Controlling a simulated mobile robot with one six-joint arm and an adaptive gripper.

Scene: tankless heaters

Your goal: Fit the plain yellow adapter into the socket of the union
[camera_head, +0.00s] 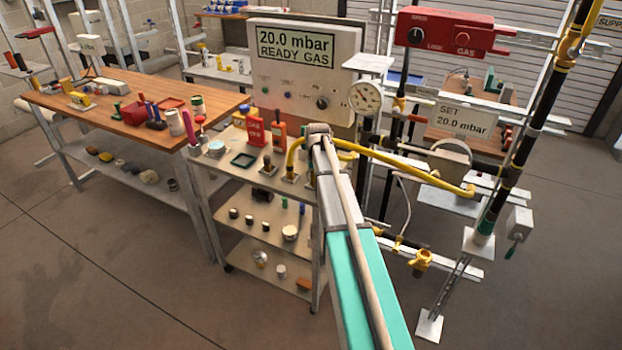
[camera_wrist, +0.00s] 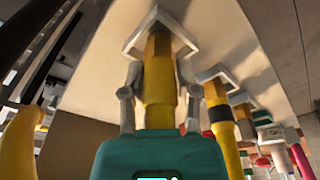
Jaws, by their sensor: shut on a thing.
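In the wrist view my gripper (camera_wrist: 159,92) is shut on the plain yellow adapter (camera_wrist: 158,75), with one grey finger on each side. The adapter's far end meets a grey square holder (camera_wrist: 135,43) on the beige trolley top; whether it is seated in it or just above it I cannot tell. In the head view my own arm hides the gripper and the adapter. I cannot pick out the union for certain; a brass-coloured fitting (camera_head: 421,259) sits on the low pipe at right.
Another yellow piece with a black band (camera_wrist: 221,113) stands in a holder close by on the right. A yellow hose (camera_head: 400,162) arches from the trolley (camera_head: 222,170) to the pipe rack, and passes close on the left in the wrist view. Red detectors (camera_head: 256,132) stand on the trolley.

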